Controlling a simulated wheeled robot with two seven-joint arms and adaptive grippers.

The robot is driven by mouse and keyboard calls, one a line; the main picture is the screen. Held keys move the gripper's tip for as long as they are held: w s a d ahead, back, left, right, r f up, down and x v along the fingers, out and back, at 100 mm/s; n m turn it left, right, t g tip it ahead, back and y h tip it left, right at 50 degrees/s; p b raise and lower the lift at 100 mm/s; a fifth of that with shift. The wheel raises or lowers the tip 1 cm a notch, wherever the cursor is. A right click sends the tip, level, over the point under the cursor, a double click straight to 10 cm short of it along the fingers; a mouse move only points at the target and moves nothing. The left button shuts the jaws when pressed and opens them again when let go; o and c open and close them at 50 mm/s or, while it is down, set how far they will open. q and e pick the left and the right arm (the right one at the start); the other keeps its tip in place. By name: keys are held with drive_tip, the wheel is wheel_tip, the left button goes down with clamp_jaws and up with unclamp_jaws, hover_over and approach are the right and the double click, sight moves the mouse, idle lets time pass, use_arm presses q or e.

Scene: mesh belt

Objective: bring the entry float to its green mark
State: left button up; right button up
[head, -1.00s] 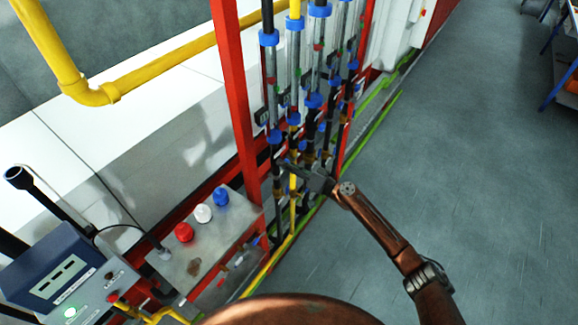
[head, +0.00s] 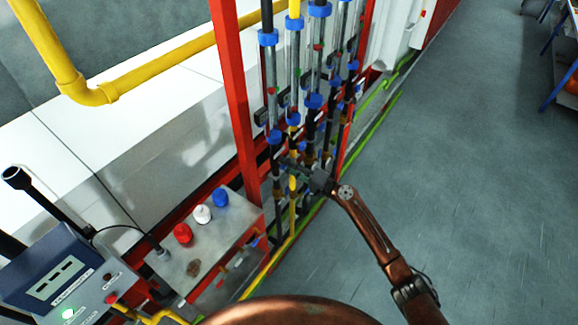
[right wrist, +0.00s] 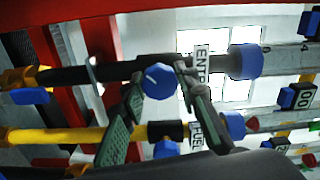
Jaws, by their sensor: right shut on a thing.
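My right gripper (right wrist: 158,80) is shut on a blue knob (right wrist: 159,82) with a white line on its face; the knob sits between the fingertips. The knob is on the black pipe below the tube whose label (right wrist: 202,64) starts with "ENT". In the head view my right gripper (head: 287,162) reaches the lower end of the leftmost flow tube (head: 270,70), hiding the knob. Small red and green spots show along the tubes, but I cannot tell the entry float from its green mark. My left gripper is not in view.
More flow tubes (head: 318,55) with blue collars stand close by in a red frame (head: 235,90). A yellow pipe (right wrist: 55,137) runs beside the knob. A metal box (head: 205,245) with red, white and blue knobs stands at left.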

drive_tip(key=shift+a+r, duration=0.2)
drive_tip(key=shift+a, duration=0.05)
drive_tip(key=o, duration=0.8)
drive_tip(key=shift+a, duration=0.1)
drive_tip(key=o, duration=0.3)
drive_tip(key=shift+w+f, duration=0.1)
drive_tip(key=shift+f, duration=0.05)
drive_tip(key=shift+o, duration=0.4)
drive_tip(key=shift+d, duration=0.25)
